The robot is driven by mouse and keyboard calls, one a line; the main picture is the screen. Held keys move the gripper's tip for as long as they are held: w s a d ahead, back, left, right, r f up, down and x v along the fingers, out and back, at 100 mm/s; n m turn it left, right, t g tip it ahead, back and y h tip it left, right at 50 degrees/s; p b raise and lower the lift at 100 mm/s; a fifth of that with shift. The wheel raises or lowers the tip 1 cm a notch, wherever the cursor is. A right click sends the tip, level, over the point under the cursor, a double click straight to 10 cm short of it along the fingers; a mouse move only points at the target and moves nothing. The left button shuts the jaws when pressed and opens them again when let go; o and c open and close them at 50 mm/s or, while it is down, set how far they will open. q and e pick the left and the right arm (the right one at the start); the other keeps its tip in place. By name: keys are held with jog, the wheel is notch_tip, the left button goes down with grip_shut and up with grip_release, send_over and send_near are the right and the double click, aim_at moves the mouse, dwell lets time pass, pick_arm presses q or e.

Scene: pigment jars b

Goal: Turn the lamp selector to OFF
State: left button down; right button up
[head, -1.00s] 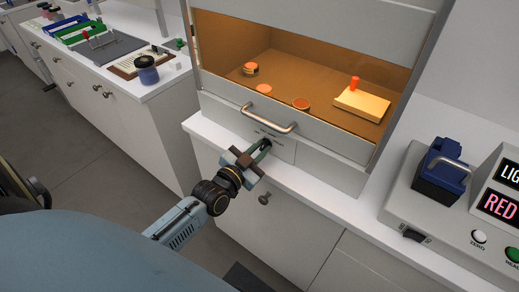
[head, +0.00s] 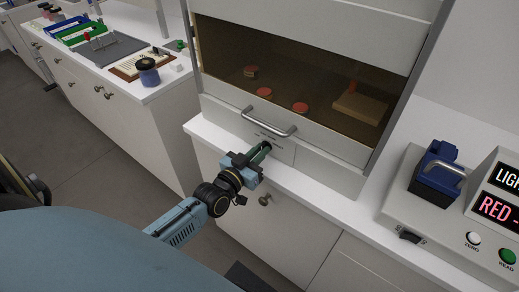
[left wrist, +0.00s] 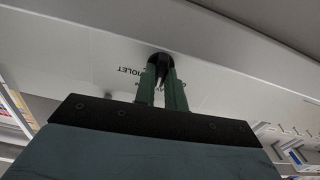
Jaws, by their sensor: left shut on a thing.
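The lamp selector is a dark knob (left wrist: 160,60) on the pale front panel below the hood's window, with partly hidden lettering ending in "OLET" beside it. My left gripper (head: 262,153) is shut on the knob; its green fingers (left wrist: 161,90) lie on either side of it in the left wrist view. In the head view the fingers largely hide the knob, and I cannot read which mark it points at. The hood interior (head: 300,80) is dim, with no bright lamp glow. My right gripper is not in view.
A metal handle (head: 268,124) sits just above the selector. Inside the hood are red-topped jars (head: 300,107) and a block (head: 359,108) with a red knob. A device with a blue clamp (head: 436,172) stands on the right. A dark jar (head: 148,72) stands on the left bench.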

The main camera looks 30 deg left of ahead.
pick_arm(q)
jog(key=n, duration=0.5)
jog(key=shift+n+p, duration=0.3)
jog(key=shift+p, duration=0.1)
jog(key=n, duration=0.5)
jog(key=shift+a+f+n, duration=0.1)
jog(key=shift+f+n, duration=0.05)
jog(key=shift+n, duration=0.15)
jog(key=c, duration=1.5)
grip_release()
jog(key=shift+o, duration=0.2)
jog(key=s+a, duration=0.1)
jog(key=s, duration=1.2)
jog(key=shift+s, duration=0.2)
